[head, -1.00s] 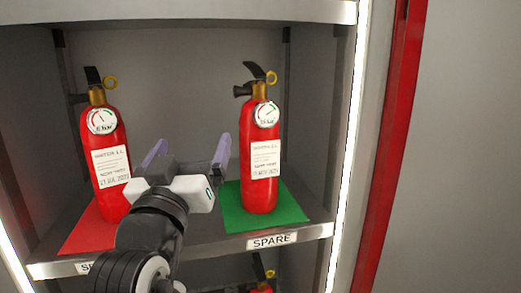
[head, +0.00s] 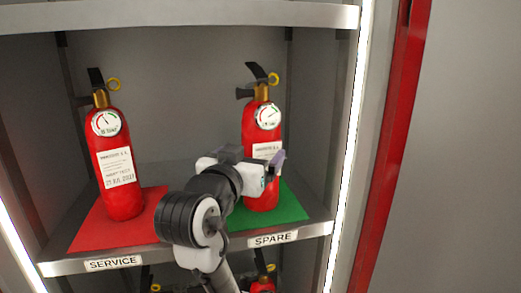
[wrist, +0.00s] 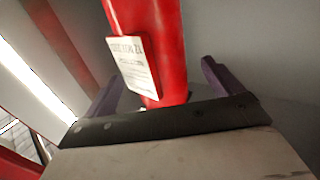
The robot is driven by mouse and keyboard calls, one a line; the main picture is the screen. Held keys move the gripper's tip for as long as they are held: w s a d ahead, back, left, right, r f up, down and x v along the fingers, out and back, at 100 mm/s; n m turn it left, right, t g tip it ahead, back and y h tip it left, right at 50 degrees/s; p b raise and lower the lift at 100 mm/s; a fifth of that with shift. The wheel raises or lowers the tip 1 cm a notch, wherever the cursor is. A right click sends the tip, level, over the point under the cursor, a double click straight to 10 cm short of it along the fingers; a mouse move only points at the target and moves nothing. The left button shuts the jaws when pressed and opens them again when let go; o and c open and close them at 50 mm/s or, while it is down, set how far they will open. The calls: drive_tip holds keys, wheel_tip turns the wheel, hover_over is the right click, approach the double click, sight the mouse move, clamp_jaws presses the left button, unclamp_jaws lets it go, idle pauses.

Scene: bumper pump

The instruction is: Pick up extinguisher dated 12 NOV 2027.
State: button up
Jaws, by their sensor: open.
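The right extinguisher (head: 248,128) is red with a dial and a white label, and stands upright on the green mat (head: 292,208) over the SPARE sign (head: 273,239). Its label is partly covered by my gripper in the head view, and the date is too blurred to read in the wrist view. My gripper (head: 273,168) is open at its lower body. In the wrist view the extinguisher (wrist: 160,35) rises between the two purple fingers, with gaps beside it. The left extinguisher (head: 122,200) stands on the red mat (head: 90,232); its label date seems to read JUL.
The SERVICE sign (head: 113,264) is on the front edge of the same shelf. An upper shelf (head: 180,17) runs above both extinguishers. A lit post (head: 352,120) bounds the right side. More extinguishers show partly below.

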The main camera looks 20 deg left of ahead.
drive_tip(key=w, duration=0.1)
drive_tip(key=w+p, duration=0.1)
drive_tip(key=w, duration=0.1)
drive_tip(key=w+p, duration=0.1)
drive_tip(key=shift+w+d+r, duration=0.15)
drive_tip(key=shift+w+r, duration=0.1)
drive_tip(key=shift+r, duration=0.05)
drive_tip(key=shift+w+f, duration=0.15)
drive_tip(key=shift+w, duration=0.2)
drive_tip(key=shift+c, duration=0.2)
drive_tip(key=c, duration=1.9)
drive_tip(key=shift+r, duration=0.2)
clamp_jaws()
drive_tip(key=shift+r, duration=0.15)
